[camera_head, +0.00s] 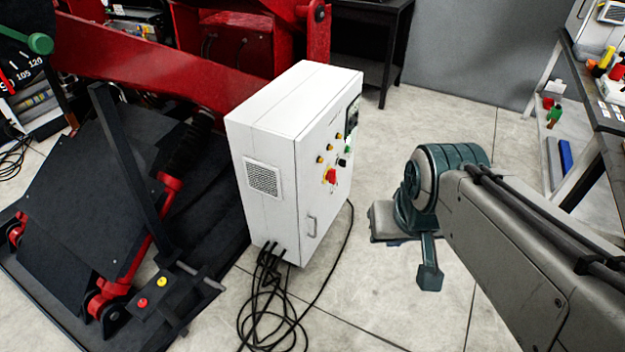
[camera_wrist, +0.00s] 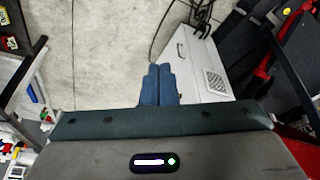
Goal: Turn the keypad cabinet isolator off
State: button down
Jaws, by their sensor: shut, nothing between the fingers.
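The white keypad cabinet (camera_head: 275,150) stands at the middle of the head view, its front panel facing right. A red rotary isolator (camera_head: 330,176) on a yellow plate sits on that panel, below several small yellow knobs and beside green and black ones. Its exact setting is too small to tell. My gripper (camera_head: 429,278) hangs to the right of the cabinet, apart from it. In the wrist view my gripper (camera_wrist: 158,84) has its blue fingers together and empty. The cabinet (camera_wrist: 192,66) shows behind and right of them there; the isolator is not visible in that view.
Black cables (camera_head: 268,300) lie on the floor at the cabinet's foot. A red and black tilting machine (camera_head: 120,200) stands to the left. A workbench (camera_head: 600,130) with tools is at the right. The floor between cabinet and gripper is clear.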

aim_at(331, 174)
jog(key=z, duration=0.35)
jog(key=i, duration=1.2)
jog(key=u, duration=0.55)
